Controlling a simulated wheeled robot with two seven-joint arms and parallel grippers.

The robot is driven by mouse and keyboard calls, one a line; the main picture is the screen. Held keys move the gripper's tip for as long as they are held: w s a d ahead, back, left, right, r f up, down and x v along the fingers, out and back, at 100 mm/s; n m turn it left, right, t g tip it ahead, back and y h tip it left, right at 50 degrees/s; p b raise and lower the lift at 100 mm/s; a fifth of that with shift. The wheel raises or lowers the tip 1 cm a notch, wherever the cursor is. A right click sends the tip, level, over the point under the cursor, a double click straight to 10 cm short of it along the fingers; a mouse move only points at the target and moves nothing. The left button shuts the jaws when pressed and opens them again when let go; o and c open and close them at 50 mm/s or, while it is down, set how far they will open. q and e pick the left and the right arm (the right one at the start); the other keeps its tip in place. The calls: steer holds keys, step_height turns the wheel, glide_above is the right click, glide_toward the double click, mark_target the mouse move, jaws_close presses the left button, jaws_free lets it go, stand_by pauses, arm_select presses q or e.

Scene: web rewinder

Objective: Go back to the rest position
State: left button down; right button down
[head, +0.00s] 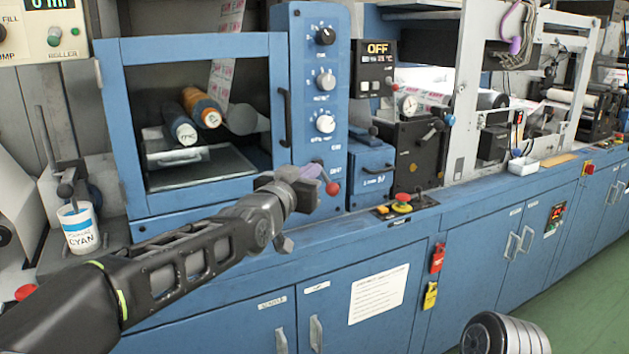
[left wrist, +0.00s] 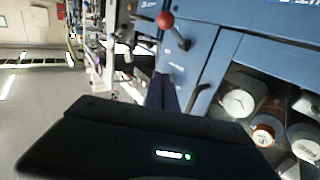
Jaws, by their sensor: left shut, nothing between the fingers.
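My left arm reaches in from the left in the head view, and its gripper (head: 312,174) is shut and empty. It is in front of the blue control column, by a red ball-ended lever (head: 332,188). From this angle I cannot tell whether the fingertips touch the lever. My right gripper is not in view.
A blue window cabinet (head: 115,110) with rolls inside stands behind my left arm. A cyan ink cup (head: 79,228) is at left. A red stop button (head: 402,199) sits on the bench edge.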

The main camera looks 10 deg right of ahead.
arm_select(q)
steer(key=shift+s+d, duration=0.25)
steer(key=shift+s, duration=0.5)
